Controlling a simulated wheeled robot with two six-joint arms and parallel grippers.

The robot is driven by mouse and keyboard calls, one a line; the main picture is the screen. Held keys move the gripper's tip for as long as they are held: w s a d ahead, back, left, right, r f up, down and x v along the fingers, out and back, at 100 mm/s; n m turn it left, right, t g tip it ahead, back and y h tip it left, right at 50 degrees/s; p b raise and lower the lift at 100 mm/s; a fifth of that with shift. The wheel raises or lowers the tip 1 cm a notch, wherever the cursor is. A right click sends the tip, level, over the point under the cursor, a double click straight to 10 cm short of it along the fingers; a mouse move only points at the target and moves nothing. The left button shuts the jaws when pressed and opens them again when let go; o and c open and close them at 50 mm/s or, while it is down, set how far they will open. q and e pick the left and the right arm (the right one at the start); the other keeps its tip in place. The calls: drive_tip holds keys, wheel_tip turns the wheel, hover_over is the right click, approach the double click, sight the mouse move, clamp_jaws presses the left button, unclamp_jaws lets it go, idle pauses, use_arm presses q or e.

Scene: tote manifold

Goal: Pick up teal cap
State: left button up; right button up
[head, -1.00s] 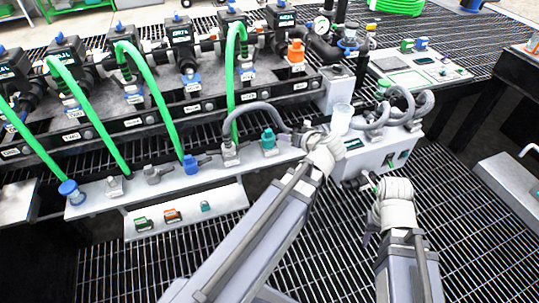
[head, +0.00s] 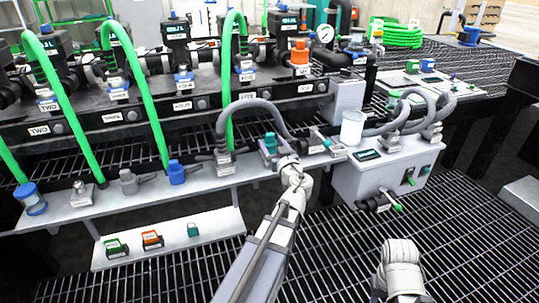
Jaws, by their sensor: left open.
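A teal cap (head: 271,142) sits on a fitting on the long grey shelf, right of the grey hose's lower end. My left gripper (head: 282,157) is at the cap's near right side, jaws open. The wrist hides part of the cap's base, and I cannot tell whether the fingers touch it. A smaller teal piece (head: 193,230) stands on the lower white tray. My right arm's white wrist (head: 401,265) is low at the right, over the grating; its fingers are hidden.
A blue fitting (head: 177,173) and a grey fitting (head: 129,181) stand left on the shelf. A grey hose (head: 255,104) arches close behind the left gripper. A clear cup (head: 352,128) stands on a white box (head: 384,168) at the right. Open floor grating lies in front.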

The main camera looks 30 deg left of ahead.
use_arm(q)
drive_tip(key=shift+x, duration=1.4)
drive_tip(key=shift+w+d+x, duration=0.15)
drive_tip(key=shift+x, duration=1.15)
drive_tip(key=shift+w+d+x, duration=0.15)
drive_tip(key=shift+w+x, duration=0.05)
drive_tip(key=shift+x, duration=1.05)
drive_tip(key=shift+f, duration=0.1)
drive_tip(key=shift+c, duration=0.2)
clamp_jaws()
